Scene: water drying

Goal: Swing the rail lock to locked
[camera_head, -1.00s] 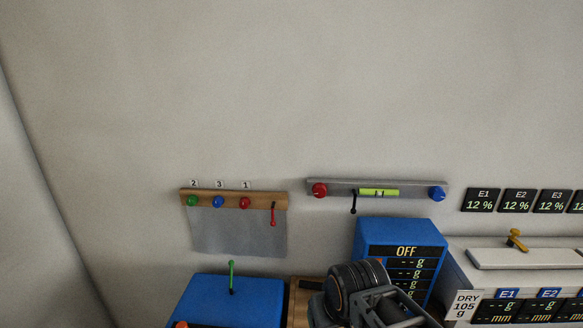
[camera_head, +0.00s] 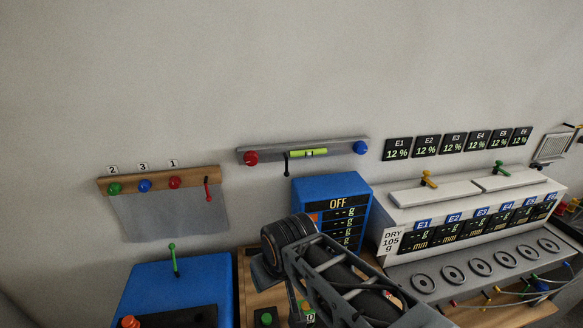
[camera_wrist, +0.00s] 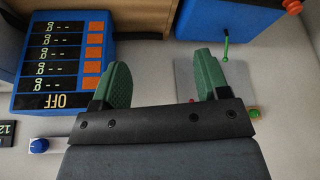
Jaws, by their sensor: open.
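A wooden rail (camera_head: 135,183) on the wall carries green, blue and red knobs under number tags, with a small red lever (camera_head: 207,190) hanging down at its right end. A grey rail (camera_head: 327,147) to its right has a red knob, a blue knob, a yellow-green level vial and a black lever (camera_head: 287,165) hanging down. I cannot tell from the pictures which lever is the rail lock. My gripper (camera_wrist: 162,75) is open and empty in the wrist view, its green fingers apart. Its fingertips do not show in the head view.
A blue box (camera_head: 332,188) reading OFF stands below the grey rail. A blue box with a green lever (camera_head: 173,262) stands at lower left. A grey sheet (camera_head: 170,215) hangs below the wooden rail. A white instrument (camera_head: 400,215) with displays fills the right.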

